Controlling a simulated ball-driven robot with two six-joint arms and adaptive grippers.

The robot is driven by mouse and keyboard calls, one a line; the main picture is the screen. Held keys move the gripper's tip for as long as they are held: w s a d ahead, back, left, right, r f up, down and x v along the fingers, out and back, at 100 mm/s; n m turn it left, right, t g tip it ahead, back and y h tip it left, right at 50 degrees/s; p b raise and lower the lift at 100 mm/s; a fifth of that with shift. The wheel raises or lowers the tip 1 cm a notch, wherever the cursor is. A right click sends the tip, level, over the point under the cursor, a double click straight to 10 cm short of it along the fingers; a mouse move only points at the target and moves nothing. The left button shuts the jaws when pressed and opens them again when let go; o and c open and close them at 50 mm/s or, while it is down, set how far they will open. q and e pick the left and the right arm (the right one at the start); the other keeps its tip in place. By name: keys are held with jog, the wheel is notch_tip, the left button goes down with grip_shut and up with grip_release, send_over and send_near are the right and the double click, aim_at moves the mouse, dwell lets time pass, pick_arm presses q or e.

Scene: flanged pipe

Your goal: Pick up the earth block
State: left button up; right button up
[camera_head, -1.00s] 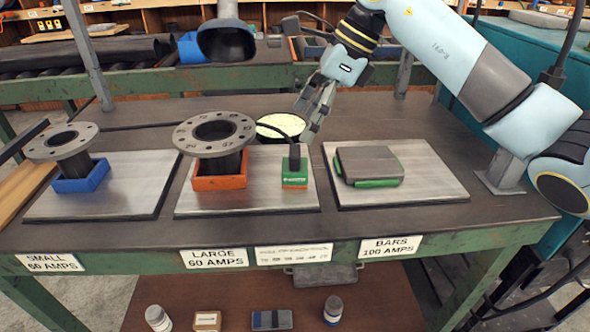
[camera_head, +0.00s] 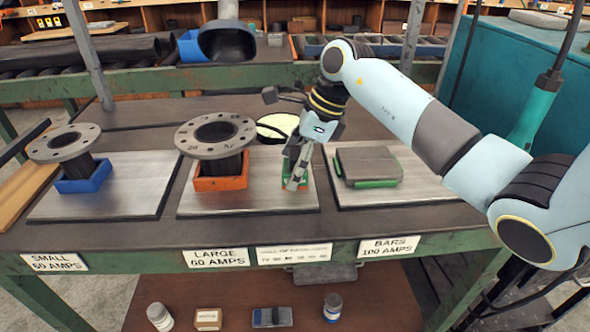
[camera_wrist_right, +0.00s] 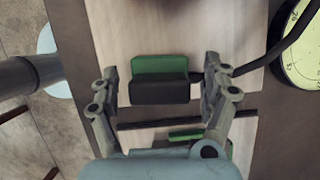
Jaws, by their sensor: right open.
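The earth block is a small green block with a dark part, on the right side of the middle metal plate. In the head view its green body (camera_head: 287,167) is mostly hidden behind my right gripper (camera_head: 293,180). In the right wrist view the earth block (camera_wrist_right: 160,66) lies between the two spread fingers of my right gripper (camera_wrist_right: 160,82). Gaps show on both sides, and the fingers look apart from it. A dark cable runs from near the right finger to the upper right. My left gripper is not in view.
A large flanged pipe (camera_head: 215,135) stands in an orange holder (camera_head: 222,183) left of my right gripper. A smaller flanged pipe (camera_head: 66,143) stands in a blue holder (camera_head: 85,184). A dark bar block (camera_head: 369,163) lies on the right plate (camera_head: 437,187). A round pale dial (camera_head: 275,123) sits behind.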

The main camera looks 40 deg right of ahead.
grip_shut()
jog(key=shift+r, duration=0.1)
dwell(0.4)
